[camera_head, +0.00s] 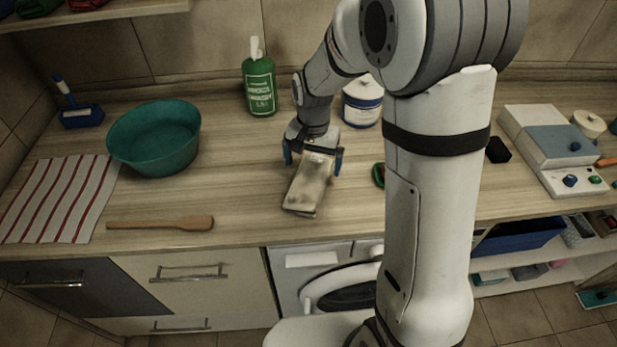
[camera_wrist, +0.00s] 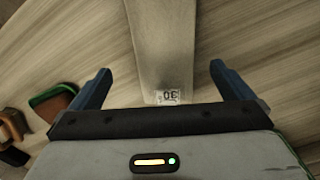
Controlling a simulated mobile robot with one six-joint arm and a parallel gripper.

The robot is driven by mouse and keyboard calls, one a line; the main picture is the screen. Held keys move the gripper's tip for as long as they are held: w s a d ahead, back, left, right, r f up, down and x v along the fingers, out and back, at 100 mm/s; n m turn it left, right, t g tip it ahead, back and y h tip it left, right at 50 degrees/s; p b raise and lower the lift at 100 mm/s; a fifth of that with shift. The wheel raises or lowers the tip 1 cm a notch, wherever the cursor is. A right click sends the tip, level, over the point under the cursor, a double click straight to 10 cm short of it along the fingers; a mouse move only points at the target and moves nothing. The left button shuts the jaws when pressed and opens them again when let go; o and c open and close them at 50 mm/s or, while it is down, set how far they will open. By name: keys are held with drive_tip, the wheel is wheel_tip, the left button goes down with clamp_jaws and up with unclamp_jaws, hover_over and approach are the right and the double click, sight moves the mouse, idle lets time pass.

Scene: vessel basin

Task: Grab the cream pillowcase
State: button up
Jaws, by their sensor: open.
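The cream pillowcase (camera_head: 308,187) lies folded on the wooden counter, near its front edge in the head view. In the wrist view the pillowcase (camera_wrist: 162,50) is a pale strip with a small printed mark on its near end. My gripper (camera_head: 314,158) is over the pillowcase's far end. In the wrist view my gripper (camera_wrist: 161,85) has its two blue fingers wide apart, one on each side of the pillowcase. Neither finger appears to touch it. The gripper's body hides part of the near end in the wrist view.
A teal basin (camera_head: 153,137), a striped towel (camera_head: 60,198) and a wooden paddle (camera_head: 160,223) lie to the left. A green bottle (camera_head: 259,84) and a white tub (camera_head: 362,102) stand behind. A small green and brown object (camera_wrist: 54,100) is beside the gripper.

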sight(310, 176)
drive_tip(key=f, duration=0.2)
drive_tip(key=f+p, duration=0.1)
drive_tip(key=f, duration=0.2)
drive_tip(key=shift+a+f, duration=0.3)
drive_tip(key=shift+a, duration=0.05)
drive_tip(key=shift+c, duration=0.4)
drive_tip(key=c, duration=1.1)
